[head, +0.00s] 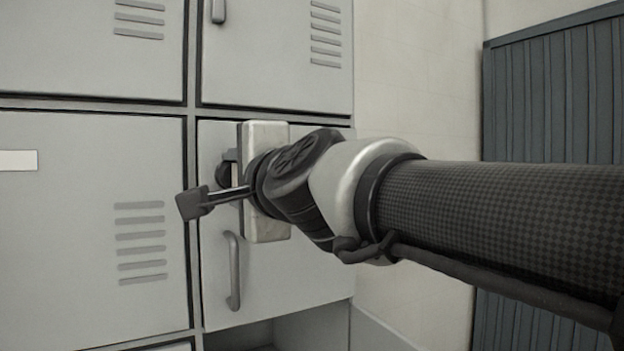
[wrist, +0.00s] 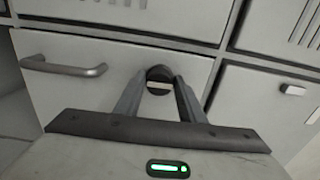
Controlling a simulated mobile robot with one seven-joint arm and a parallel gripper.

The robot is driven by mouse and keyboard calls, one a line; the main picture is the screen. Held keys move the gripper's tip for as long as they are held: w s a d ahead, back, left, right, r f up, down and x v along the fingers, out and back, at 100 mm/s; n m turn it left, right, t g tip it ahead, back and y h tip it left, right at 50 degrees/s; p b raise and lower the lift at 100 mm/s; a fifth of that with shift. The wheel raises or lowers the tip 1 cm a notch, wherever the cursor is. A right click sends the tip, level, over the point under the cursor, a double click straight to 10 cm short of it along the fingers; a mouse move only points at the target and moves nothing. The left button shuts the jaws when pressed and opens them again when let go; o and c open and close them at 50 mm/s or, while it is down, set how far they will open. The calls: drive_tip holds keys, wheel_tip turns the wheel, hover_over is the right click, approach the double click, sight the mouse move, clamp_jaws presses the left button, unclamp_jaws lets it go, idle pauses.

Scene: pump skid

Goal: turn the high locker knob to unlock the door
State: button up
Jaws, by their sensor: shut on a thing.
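The round dark knob (wrist: 157,73) is on a light grey locker door (wrist: 95,85). A pale bar shows across the knob's face in the wrist view, lying nearly level there. My gripper (wrist: 160,90) is shut on the knob, one finger on each side of it. In the head view my gripper (head: 229,158) reaches the door from the right, and the knob (head: 222,174) shows only in part behind the fingers. The door (head: 285,285) looks closed, with a bar handle (head: 233,270) below the knob.
Other grey locker doors (head: 85,240) with vent slots stand to the left and above. An open recess (head: 270,335) shows below the door. A dark ribbed panel (head: 550,95) stands at the right, past a plain pale wall (head: 415,80).

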idle(0.3)
drive_tip(key=o, duration=1)
drive_tip(key=p+v, duration=0.1)
drive_tip(key=v, duration=1.6)
drive_tip(key=shift+s, duration=0.25)
